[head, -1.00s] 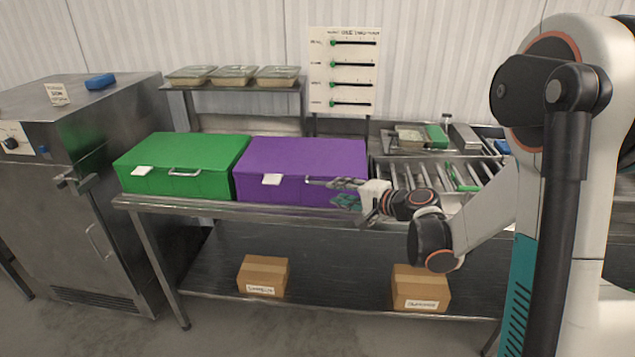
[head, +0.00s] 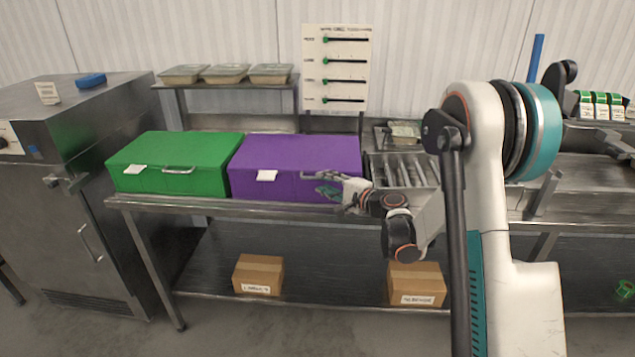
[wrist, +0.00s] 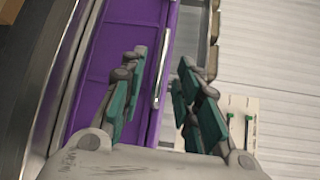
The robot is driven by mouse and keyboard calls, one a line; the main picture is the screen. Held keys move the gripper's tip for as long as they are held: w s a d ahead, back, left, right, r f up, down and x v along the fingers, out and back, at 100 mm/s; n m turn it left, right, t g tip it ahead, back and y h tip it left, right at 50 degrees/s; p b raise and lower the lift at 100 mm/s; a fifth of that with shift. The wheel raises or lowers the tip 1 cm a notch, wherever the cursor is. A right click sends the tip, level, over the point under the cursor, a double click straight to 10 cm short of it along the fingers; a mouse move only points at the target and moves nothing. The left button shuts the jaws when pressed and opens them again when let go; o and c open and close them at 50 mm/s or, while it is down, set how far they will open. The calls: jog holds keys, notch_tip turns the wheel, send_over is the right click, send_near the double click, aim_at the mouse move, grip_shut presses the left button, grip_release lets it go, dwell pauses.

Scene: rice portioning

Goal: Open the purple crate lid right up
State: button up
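The purple crate (head: 290,185) stands on the steel table with its lid (head: 300,149) closed. A white label (head: 267,176) is on its front left. Its metal handle (head: 318,175) is at the front right. My gripper (head: 327,189) is at the crate's front right, close to the handle. In the wrist view my gripper (wrist: 161,65) is open, with its teal-padded fingers apart. The handle (wrist: 162,68) shows between the two fingers along the purple front (wrist: 108,55). I cannot tell whether a finger touches it.
A closed green crate (head: 175,160) stands directly left of the purple one. A shelf (head: 235,83) with several food trays is behind, and a slider board (head: 337,70) stands at the back. A metal rack (head: 403,172) is right of the purple crate. Boxes sit on the lower shelf.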

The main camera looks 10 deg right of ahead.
aim_at(319, 179)
jog(key=shift+b+x, duration=0.4)
jog(key=shift+x, duration=1.95)
jog(key=shift+s, duration=0.1)
grip_shut()
